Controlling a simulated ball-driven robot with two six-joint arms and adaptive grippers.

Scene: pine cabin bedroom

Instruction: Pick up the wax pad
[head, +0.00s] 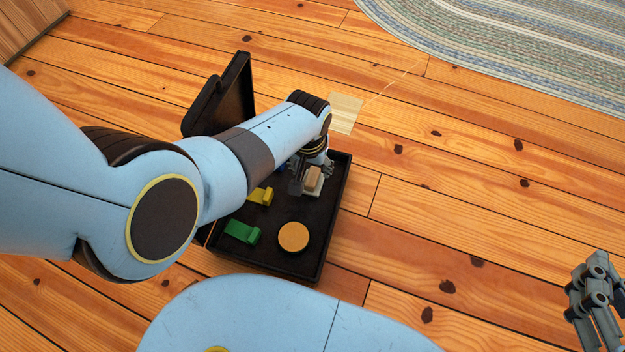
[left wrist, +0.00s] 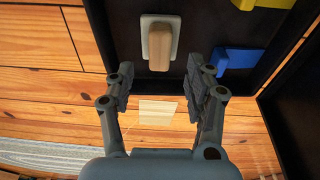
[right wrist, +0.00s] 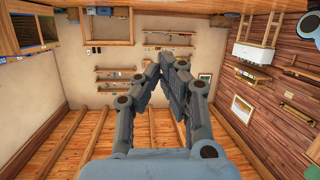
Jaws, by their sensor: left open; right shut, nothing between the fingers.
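A pale pad with a tan block-shaped grip (head: 313,180) lies in the open black case (head: 335,215); it looks like the wax pad, though a round orange disc (head: 293,237) also lies in the case. My left gripper (head: 311,174) is open directly over the pale pad and partly hides it. In the left wrist view the pad (left wrist: 159,42) lies beyond the open fingertips (left wrist: 164,72), roughly in line with the gap, with nothing held. My right gripper (head: 607,338) is shut and empty at the lower right; its closed fingers show in the right wrist view (right wrist: 168,58).
Yellow (head: 260,196) and green (head: 242,233) pieces lie in the case, with a blue piece (left wrist: 228,61) near the pad. The raised lid (head: 230,95) stands behind. A pale square (head: 345,113) lies on the plank floor. Floor right of the case is clear.

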